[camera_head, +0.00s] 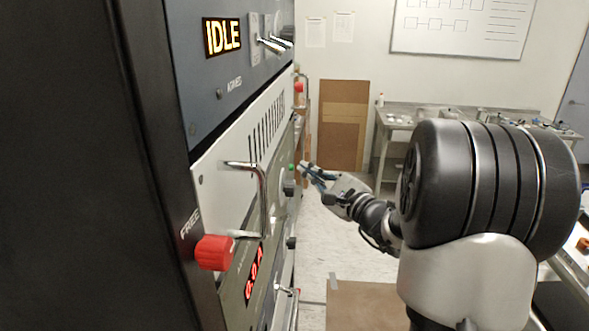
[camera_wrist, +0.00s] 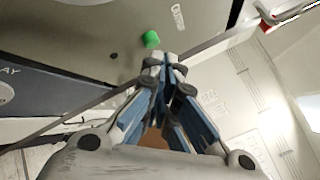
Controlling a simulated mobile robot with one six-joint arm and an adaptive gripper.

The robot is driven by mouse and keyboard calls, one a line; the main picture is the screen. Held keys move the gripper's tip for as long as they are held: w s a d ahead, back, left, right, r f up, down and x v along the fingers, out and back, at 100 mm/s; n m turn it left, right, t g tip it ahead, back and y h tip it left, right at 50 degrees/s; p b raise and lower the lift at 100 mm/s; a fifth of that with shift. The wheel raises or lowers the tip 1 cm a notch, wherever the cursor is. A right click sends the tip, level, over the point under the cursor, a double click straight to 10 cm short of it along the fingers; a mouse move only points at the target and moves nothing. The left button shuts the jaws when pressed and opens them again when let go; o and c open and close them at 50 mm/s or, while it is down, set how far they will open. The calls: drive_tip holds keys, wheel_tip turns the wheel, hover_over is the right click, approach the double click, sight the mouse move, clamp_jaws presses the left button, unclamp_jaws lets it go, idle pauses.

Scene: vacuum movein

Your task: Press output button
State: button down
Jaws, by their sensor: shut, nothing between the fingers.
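A small green button (camera_wrist: 151,39) sticks out of a grey panel in the wrist view, just beyond my fingertips. In the head view the green button (camera_head: 291,168) is a small spot on the machine's front, just left of my fingertips. My gripper (camera_head: 304,169) is shut and empty, with its fingers pointing at the panel. In the wrist view the closed fingertips (camera_wrist: 164,64) lie just below the button. I cannot tell whether they touch the panel. A small label (camera_wrist: 177,17) beside the button is hard to read.
The machine front carries a metal handle (camera_head: 263,195), a red knob (camera_head: 213,252) marked FREE, a red digital display (camera_head: 254,273) and an IDLE display (camera_head: 222,37). A steel table (camera_head: 392,118) stands at the back. The floor right of the machine is partly open.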

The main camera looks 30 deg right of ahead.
drive_tip(key=shift+w+a, duration=0.25)
drive_tip(key=shift+a, duration=0.05)
drive_tip(key=shift+w+a+b, duration=0.1)
drive_tip(key=shift+a+b, duration=0.05)
drive_tip(key=shift+b, duration=0.2)
idle(0.4)
drive_tip(key=shift+s+d+b, duration=0.3)
drive_tip(key=shift+s+d, duration=0.1)
drive_tip(key=shift+d, duration=0.15)
drive_tip(key=s+d+b, duration=0.1)
drive_tip(key=s+d, duration=0.2)
drive_tip(key=d, duration=0.1)
drive_tip(key=shift+s+d, duration=0.3)
drive_tip(key=shift+d, duration=0.1)
drive_tip(key=shift+a, duration=0.1)
idle(0.7)
